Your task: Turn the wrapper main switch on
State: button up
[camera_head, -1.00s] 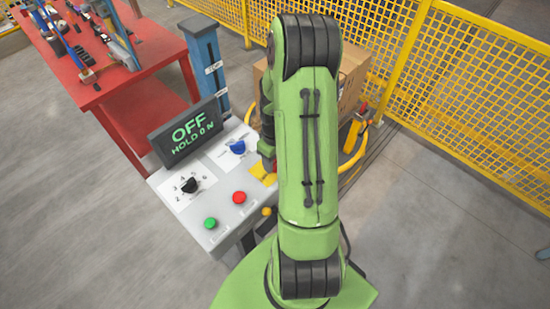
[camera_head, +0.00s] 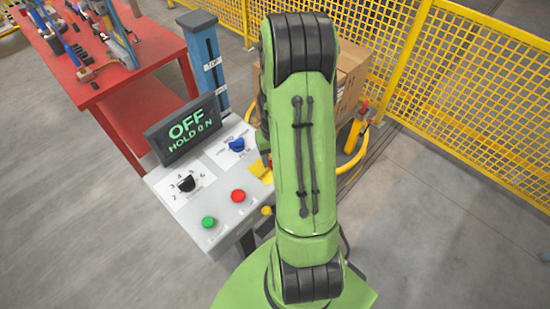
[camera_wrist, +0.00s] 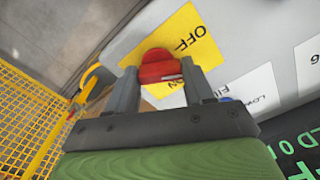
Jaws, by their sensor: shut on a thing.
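The wrapper main switch is a red rotary knob (camera_wrist: 160,67) on a yellow plate (camera_wrist: 195,35) marked OFF and ON in the wrist view. My gripper (camera_wrist: 160,78) is shut on the red knob, one grey finger on each side. The ON label is partly hidden behind the fingers. In the head view my green arm hides the knob and the fingers; only the left part of the yellow plate (camera_head: 257,170) shows. The display (camera_head: 186,130) on the panel reads OFF, HOLD 0 N.
The grey panel (camera_head: 222,190) also carries a black dial (camera_head: 187,184), a blue knob (camera_head: 237,145), a green button (camera_head: 208,222) and a red button (camera_head: 238,195). A blue post (camera_head: 205,60) stands behind. Cardboard boxes (camera_head: 352,85) and yellow fencing (camera_head: 470,90) stand at right.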

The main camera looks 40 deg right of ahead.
jog(key=m+b, duration=0.2)
jog(key=m, duration=0.4)
jog(key=shift+w+d+m, duration=0.1)
jog(key=shift+w+m, duration=0.05)
jog(key=shift+m, duration=0.15)
jog(key=m+b, duration=0.1)
jog(key=m, duration=0.4)
jog(key=shift+d+m+b, duration=0.1)
jog(key=shift+m+b, duration=0.2)
jog(key=shift+m, duration=0.1)
jog(key=o, duration=1)
jog(key=shift+o, duration=0.2)
notch_tip(320, 180, up, 16)
jog(key=p, duration=0.2)
jog(key=shift+f, duration=0.1)
